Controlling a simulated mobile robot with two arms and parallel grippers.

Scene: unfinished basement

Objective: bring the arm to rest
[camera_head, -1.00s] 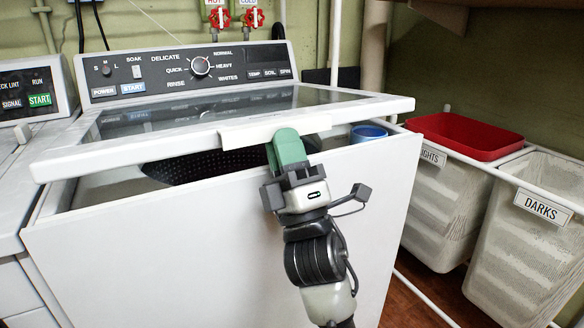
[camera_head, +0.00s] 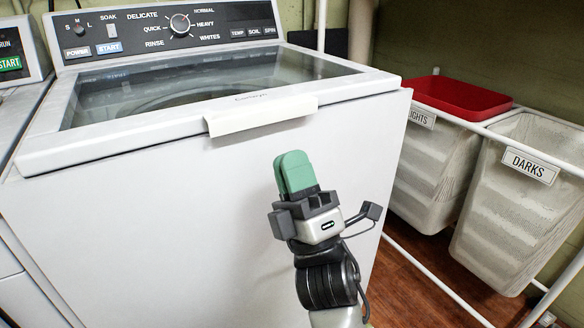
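My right gripper (camera_head: 296,174) is in front of the white washing machine (camera_head: 150,225), below the lid's front handle (camera_head: 262,115) and apart from it. Its two green fingers appear close together, seen nearly edge on, with nothing visible between them. The washer's glass-topped lid (camera_head: 210,85) lies down over the opening and looks closed. My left gripper does not show.
A control panel (camera_head: 165,30) stands behind the lid. To the right are hampers labelled LIGHTS (camera_head: 430,165) and DARKS (camera_head: 515,200), with a red basket (camera_head: 458,96) on top. A white rail (camera_head: 535,150) runs along them. Another machine (camera_head: 20,70) is at left.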

